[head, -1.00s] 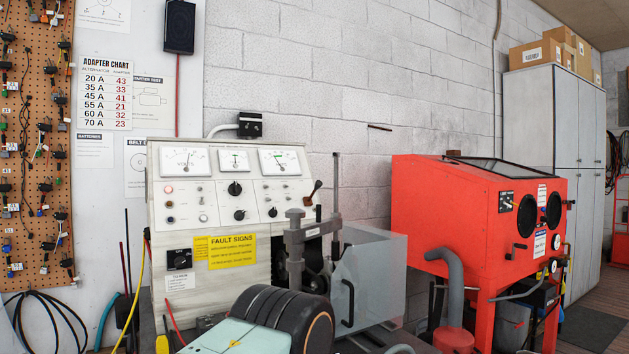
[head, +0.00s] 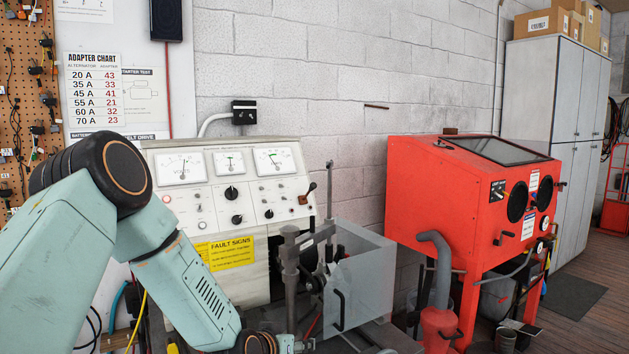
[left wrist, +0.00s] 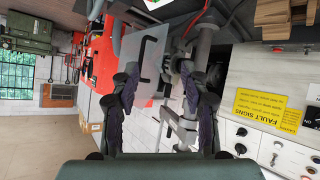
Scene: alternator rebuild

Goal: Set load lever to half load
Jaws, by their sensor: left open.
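The test bench panel (head: 160,220) stands left of centre in the head view, with three meters along its top. The panel (left wrist: 292,160) shows there at the lower right, turned over. I cannot pick out the lever there.
A clear guard box (head: 365,275) with a black handle and a clamp post (head: 290,265) stand right of the panel. A red blast cabinet (head: 430,190) is farther right. A yellow fault signs label (head: 225,253) is on the panel.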

